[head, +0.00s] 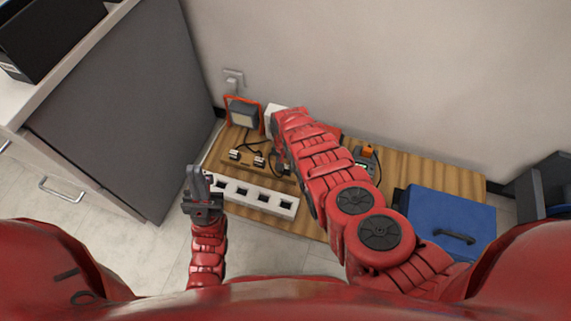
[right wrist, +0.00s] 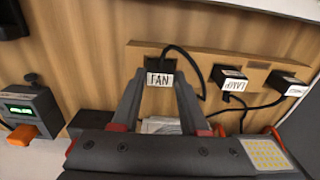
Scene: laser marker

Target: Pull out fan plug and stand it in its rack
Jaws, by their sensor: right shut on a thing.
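The fan plug (right wrist: 160,79), black with a white FAN label, is at the left end of the wooden rack (right wrist: 202,58) in the right wrist view. My right gripper (right wrist: 160,92) is shut on it, one finger on each side. How deep the plug sits in the rack is hidden. Two other labelled plugs, one marked LAMP (right wrist: 230,73), are in the rack to its right. The white power strip (head: 252,197) shows several dark sockets in the head view. My left gripper (head: 200,178) is empty beside the strip's left end; its jaw gap is unclear.
Black cords run close around the rack. A grey meter with an orange part (right wrist: 30,117) is at the left in the wrist view. A blue box (head: 450,220) stands at the bench's right, a grey cabinet (head: 125,110) at its left. Bare wood (head: 425,170) shows behind the blue box.

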